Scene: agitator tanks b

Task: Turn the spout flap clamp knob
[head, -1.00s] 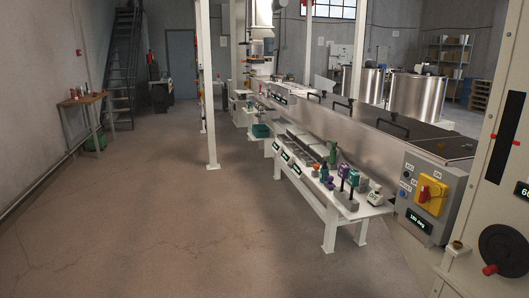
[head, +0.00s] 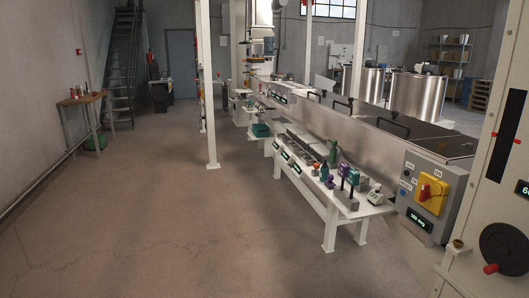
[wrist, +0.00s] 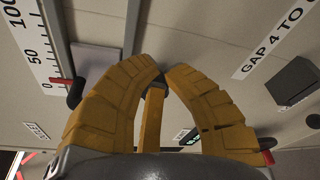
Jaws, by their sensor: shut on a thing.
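In the wrist view, my gripper (wrist: 156,76) has its thick yellow fingers brought together at the tips, against a pale panel. A small dark piece (wrist: 159,84) shows between the fingertips, and the fingers are shut on it. It appears to be the clamp knob; the fingers hide most of it, so its shape and angle cannot be told. My gripper does not show in the head view.
The panel carries a 0 to 100 scale (wrist: 38,42) with a red pointer (wrist: 60,81) near 0, a dark block (wrist: 291,82) and a gap label (wrist: 270,47). In the head view, a black handwheel (head: 505,248) is at right, a bench (head: 335,205) stands mid-right, and the left floor is clear.

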